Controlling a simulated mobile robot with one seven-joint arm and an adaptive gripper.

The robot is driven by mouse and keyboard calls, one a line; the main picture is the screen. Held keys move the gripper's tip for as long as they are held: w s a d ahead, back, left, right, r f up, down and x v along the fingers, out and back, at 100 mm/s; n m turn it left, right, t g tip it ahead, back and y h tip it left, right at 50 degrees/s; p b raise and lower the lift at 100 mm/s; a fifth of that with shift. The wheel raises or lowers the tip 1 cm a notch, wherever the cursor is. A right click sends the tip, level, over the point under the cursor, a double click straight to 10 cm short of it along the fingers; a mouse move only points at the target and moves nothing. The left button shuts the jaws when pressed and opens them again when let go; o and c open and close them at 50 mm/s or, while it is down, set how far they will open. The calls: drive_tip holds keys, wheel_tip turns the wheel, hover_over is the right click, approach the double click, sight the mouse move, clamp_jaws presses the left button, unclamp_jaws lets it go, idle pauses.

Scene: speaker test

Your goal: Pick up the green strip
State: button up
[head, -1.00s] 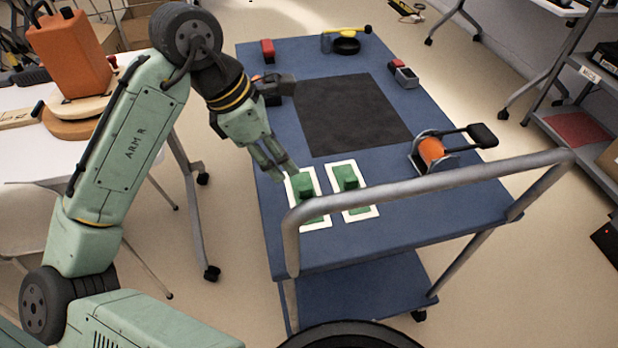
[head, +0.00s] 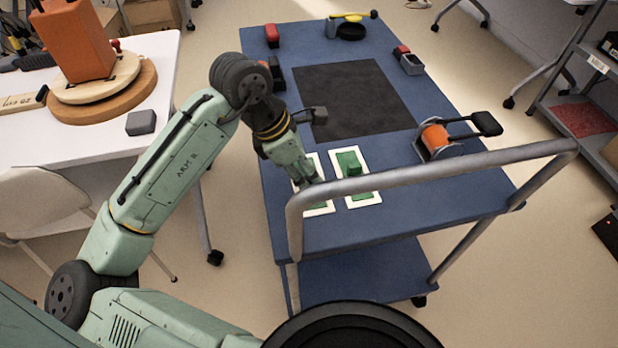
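Two white-framed rectangles with green inside lie side by side at the near left of the blue cart top. The right green piece (head: 350,165) has a raised block at its far end and shows clearly. The left white frame (head: 320,211) is partly covered by my gripper and the cart's handle, and little of its green shows. My gripper (head: 310,181) points down over this left frame, with its fingers at or just above it. I cannot tell whether the fingers touch or hold anything, or how far apart they are.
The cart's grey handle rail (head: 440,173) rises close in front of the frames. A black mat (head: 355,100) lies behind them. An orange spool with a black handle (head: 435,138) stands to the right. A white table (head: 100,125) is at the left.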

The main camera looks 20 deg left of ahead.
drive_tip(key=shift+c, duration=0.2)
clamp_jaws()
drive_tip(key=shift+r, duration=0.1)
